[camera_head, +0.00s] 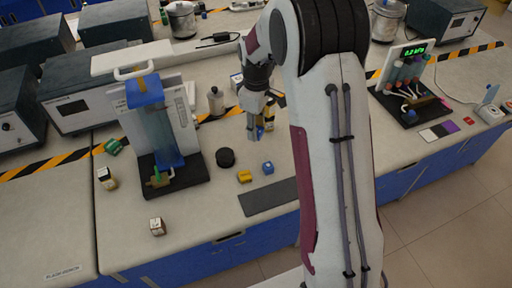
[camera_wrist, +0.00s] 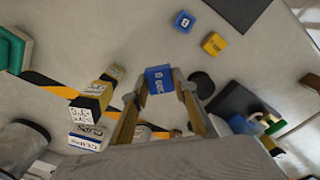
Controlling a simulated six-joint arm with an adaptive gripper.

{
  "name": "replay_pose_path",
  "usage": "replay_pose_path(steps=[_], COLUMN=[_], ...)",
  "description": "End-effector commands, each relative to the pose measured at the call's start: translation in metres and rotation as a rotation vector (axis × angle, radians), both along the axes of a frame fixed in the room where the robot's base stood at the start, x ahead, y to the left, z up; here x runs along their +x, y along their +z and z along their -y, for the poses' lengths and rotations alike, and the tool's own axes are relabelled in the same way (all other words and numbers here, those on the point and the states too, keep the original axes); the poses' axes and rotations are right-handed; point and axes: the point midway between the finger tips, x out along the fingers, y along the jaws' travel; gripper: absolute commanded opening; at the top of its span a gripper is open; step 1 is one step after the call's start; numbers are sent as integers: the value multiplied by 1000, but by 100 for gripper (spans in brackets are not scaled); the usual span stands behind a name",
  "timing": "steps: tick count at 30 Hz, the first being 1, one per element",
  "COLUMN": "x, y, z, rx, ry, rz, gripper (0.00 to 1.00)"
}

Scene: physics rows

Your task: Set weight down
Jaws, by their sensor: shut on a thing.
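My gripper (camera_wrist: 157,88) is shut on a blue weight (camera_wrist: 158,78) with white lettering, held between its two fingertips. Another blue weight (camera_head: 268,168) and a yellow weight (camera_head: 244,176) stand on the bench top; the wrist view shows this blue weight (camera_wrist: 184,20) and the yellow one (camera_wrist: 214,43) too. I cannot tell the held weight's exact height above the bench.
A black disc (camera_head: 226,157) lies left of the weights. A dark mat (camera_head: 262,199) lies near the front edge. The clear column (camera_head: 152,125) on its black base stands left. A small labelled box (camera_wrist: 88,97) and a white box (camera_wrist: 88,138) are near my gripper.

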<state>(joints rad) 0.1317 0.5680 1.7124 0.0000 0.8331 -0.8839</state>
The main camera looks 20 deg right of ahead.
Motion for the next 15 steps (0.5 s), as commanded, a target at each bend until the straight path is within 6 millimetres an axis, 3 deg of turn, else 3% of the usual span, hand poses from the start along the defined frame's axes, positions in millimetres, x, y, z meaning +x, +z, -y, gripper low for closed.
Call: replay_pose_path(steps=[15], x=[17], y=[18], z=[6], rx=[-12], ry=[435], rz=[-3], gripper=[0])
